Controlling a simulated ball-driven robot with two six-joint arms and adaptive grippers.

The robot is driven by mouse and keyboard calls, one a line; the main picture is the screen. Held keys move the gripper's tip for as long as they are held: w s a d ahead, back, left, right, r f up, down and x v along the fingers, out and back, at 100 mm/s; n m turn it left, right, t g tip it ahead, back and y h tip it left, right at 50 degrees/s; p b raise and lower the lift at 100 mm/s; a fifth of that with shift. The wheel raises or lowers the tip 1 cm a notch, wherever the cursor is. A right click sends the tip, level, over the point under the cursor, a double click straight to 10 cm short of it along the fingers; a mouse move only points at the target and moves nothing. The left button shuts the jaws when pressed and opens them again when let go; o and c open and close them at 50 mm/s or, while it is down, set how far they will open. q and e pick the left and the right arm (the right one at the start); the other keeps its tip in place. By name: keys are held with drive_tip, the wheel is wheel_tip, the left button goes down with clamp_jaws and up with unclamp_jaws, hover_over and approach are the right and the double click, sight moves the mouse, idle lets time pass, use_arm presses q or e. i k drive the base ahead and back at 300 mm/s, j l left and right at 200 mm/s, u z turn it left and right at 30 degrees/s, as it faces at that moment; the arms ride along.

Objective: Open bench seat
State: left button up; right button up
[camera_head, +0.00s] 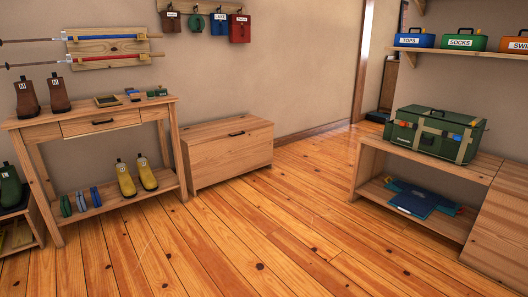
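A pine chest-like bench (229,153) stands against the back wall, left of the middle of the view. Its flat seat lid (222,134) lies shut on the box. Neither of my grippers shows in the head view. The inside of the bench is hidden under the lid.
A pine console table (95,122) with boots stands just left of the bench. A low shelf unit (433,161) with a green case (434,133) stands at the right. The plank floor (260,235) in front of the bench is clear.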

sight(191, 136)
drive_tip(key=i+l, duration=0.1)
drive_tip(key=i, duration=2.1)
drive_tip(key=i+j+u, duration=0.05)
drive_tip(key=j, duration=0.05)
